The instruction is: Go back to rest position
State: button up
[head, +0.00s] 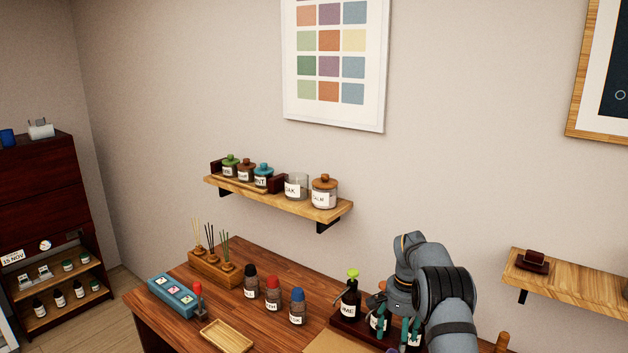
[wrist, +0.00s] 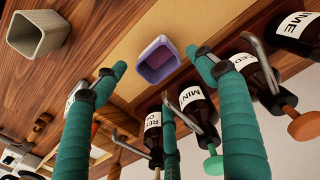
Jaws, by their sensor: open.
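My gripper (head: 397,326) is at the lower right of the head view, with its green-padded fingers pointing down over the dark bottle rack. In the wrist view my gripper (wrist: 157,68) has its fingers spread apart with nothing held between them. A dark bottle with a green top (head: 349,306) stands just left of the gripper. A small purple cup (wrist: 158,62) shows beyond the gap between the fingertips.
A beige cup (wrist: 38,35) stands on the wooden table (head: 230,285). Several capped bottles (head: 272,294), a blue box (head: 172,296) and a small tray (head: 227,336) are left of the arm. Wall shelves hold jars (head: 324,190) and a dark block (head: 533,259). Space above the table's middle is clear.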

notch_tip(320, 180, down, 8)
jog(key=shift+r, duration=0.25)
jog(key=shift+r+p, duration=0.35)
jog(key=shift+p, duration=0.1)
jog(key=shift+f+b, duration=0.15)
jog(key=shift+b, duration=0.25)
